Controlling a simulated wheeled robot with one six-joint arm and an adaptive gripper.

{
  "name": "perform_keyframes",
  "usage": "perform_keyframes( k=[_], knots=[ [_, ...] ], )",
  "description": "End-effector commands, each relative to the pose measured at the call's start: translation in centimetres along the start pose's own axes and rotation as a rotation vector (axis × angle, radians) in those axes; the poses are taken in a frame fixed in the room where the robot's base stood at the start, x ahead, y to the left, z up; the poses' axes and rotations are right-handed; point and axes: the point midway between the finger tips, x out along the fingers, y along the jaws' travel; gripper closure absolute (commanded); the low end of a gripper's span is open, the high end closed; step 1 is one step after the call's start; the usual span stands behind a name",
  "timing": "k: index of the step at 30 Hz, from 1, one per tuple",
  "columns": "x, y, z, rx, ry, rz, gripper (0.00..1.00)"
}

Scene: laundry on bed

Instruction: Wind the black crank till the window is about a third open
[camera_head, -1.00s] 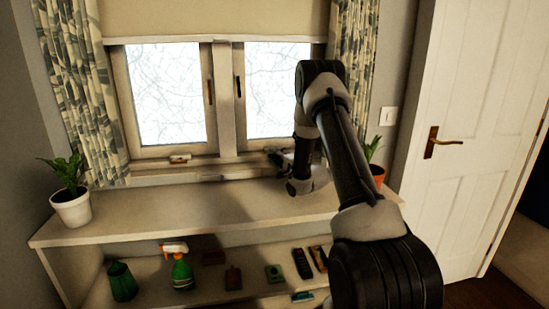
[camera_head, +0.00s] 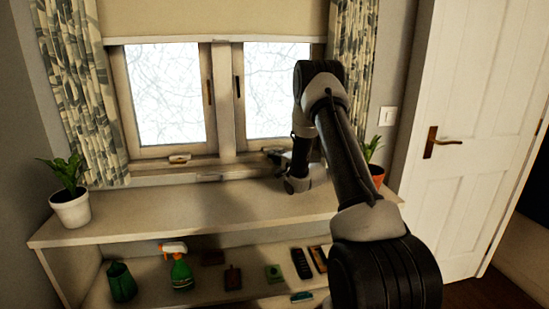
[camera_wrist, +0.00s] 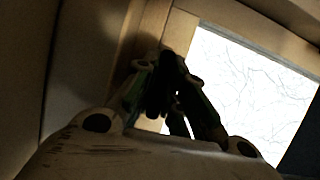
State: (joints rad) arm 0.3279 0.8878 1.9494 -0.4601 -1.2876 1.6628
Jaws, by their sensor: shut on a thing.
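The window has a left pane (camera_head: 165,93) and a right pane (camera_head: 277,88) in pale wooden frames. I see no clear gap at either sash in the head view. My gripper (camera_head: 272,153) is at the sill below the right pane, to the left of my wrist. In the wrist view my gripper (camera_wrist: 170,82) is shut on a dark piece, the black crank (camera_wrist: 160,92), beside the window frame (camera_wrist: 180,35). The fingers hide most of the crank, and its angle cannot be told.
A potted plant (camera_head: 70,206) stands at the shelf's left end; another plant's orange pot (camera_head: 377,176) is right of my wrist. The shelf top (camera_head: 190,209) is clear between them. Patterned curtains (camera_head: 78,90) flank the window. A spray bottle (camera_head: 180,270) stands below.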

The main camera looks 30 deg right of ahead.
Motion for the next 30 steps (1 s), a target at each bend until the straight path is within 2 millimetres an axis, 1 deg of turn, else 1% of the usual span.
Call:
perform_keyframes(
  k=[8, 30],
  knots=[
    [-0.01, -0.13, -0.01, -0.16, 0.0, 0.065, 1.0],
    [0.04, -0.15, 0.05, -0.805, 0.0, 0.332, 1.0]
  ],
)
